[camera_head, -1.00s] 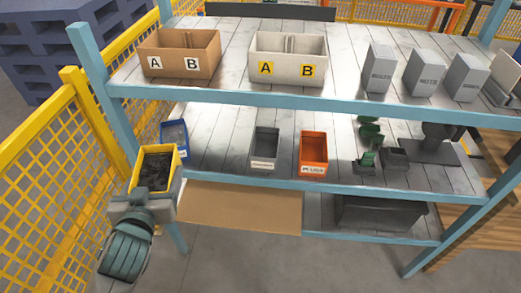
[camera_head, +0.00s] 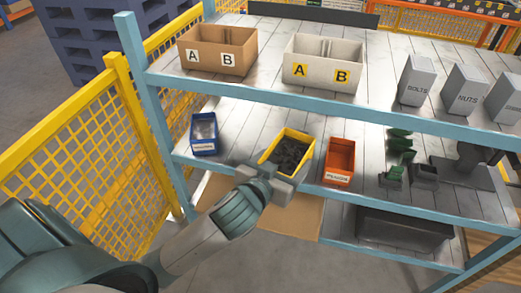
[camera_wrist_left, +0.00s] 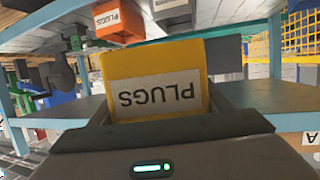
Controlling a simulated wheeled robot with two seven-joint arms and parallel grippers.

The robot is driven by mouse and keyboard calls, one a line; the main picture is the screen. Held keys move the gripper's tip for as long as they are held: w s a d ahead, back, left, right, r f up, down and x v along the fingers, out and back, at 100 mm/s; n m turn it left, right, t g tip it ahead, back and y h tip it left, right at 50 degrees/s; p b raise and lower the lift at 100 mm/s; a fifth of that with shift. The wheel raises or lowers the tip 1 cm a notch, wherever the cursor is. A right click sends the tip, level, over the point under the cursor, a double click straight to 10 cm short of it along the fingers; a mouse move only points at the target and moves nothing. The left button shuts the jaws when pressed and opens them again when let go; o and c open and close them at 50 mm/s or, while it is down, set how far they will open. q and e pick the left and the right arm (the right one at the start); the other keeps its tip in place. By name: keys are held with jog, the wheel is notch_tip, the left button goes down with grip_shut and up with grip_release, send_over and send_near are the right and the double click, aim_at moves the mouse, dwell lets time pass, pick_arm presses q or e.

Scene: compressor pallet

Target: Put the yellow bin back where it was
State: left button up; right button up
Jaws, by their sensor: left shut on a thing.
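The yellow bin (camera_head: 268,160) holds dark small parts and sits at the front of the middle shelf (camera_head: 232,118), between the blue bin (camera_head: 205,134) and the orange bin (camera_head: 339,161). My left gripper (camera_head: 270,182) is shut on its front wall. In the left wrist view, the yellow bin (camera_wrist_left: 150,60) shows upside down with a PLUGS label, between the fingers. My right gripper is out of view.
A brown box (camera_head: 218,50) and a white box (camera_head: 320,65) stand on the top shelf above, with grey boxes to their right. Green parts (camera_head: 399,150) lie right of the orange bin. A blue shelf post (camera_head: 148,100) and yellow fence (camera_head: 75,150) stand at left.

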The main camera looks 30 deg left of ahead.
aim_at(289, 146)
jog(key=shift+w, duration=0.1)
pick_arm(q)
jog(key=shift+w, duration=0.1)
